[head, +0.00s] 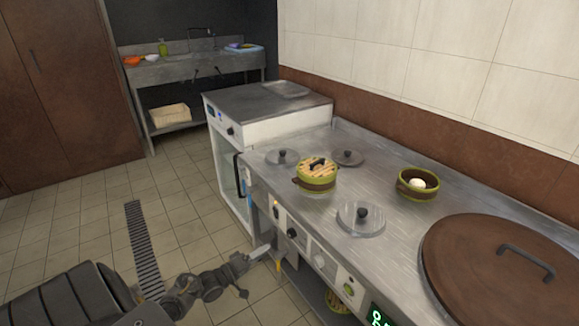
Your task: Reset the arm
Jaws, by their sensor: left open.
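My left arm comes in from the lower left, and its left gripper (268,255) is low in front of the stove's control panel. The gripper is open, and I see nothing between its fingers. My right gripper is outside the view. A green and brown pot (317,183) with a lattice-patterned lid and dark handle stands on the steel stove top (290,215). A second green and brown pot (417,189) stands uncovered to its right with a white round thing (417,184) inside.
A glass lid (360,219) lies near the stove's front edge, and two smaller lids lie behind. A large brown lid (500,270) covers the right end. A sink counter (190,66) stands at the back. The tiled floor at left is clear.

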